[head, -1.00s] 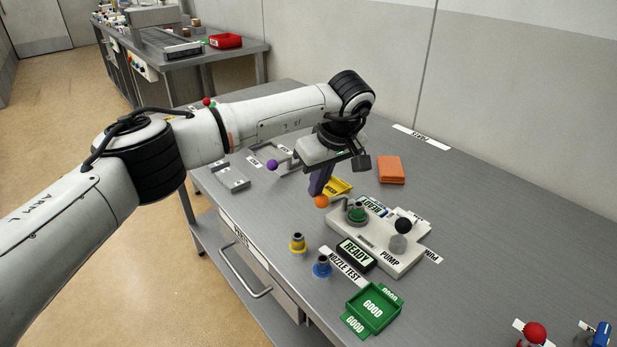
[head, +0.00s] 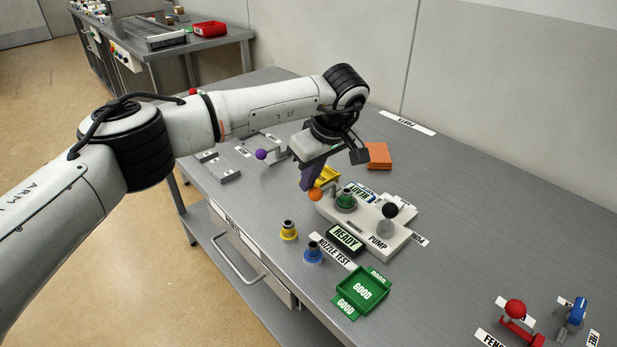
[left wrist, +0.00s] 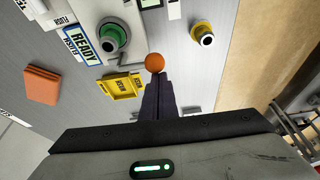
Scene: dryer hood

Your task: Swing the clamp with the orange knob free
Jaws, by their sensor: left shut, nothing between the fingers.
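The orange knob (head: 315,194) of the clamp is at the left end of the pale pump block (head: 400,243), beside a green nozzle (head: 346,200) seated there. In the left wrist view the orange knob (left wrist: 155,63) is just past my fingertips, and the green nozzle (left wrist: 114,37) is to its upper left. My left gripper (head: 306,187) is shut and empty, pointing down right beside the knob. Its fingertips (left wrist: 158,78) look very near or touching the knob; I cannot tell which. My right gripper is not in view.
A yellow tray (head: 327,175) lies behind the fingers. A black knob (head: 390,210) stands on the block. Yellow (head: 289,230) and blue (head: 313,252) nozzles and a green tray (head: 375,292) are in front. A purple knob (head: 261,154) is to the left.

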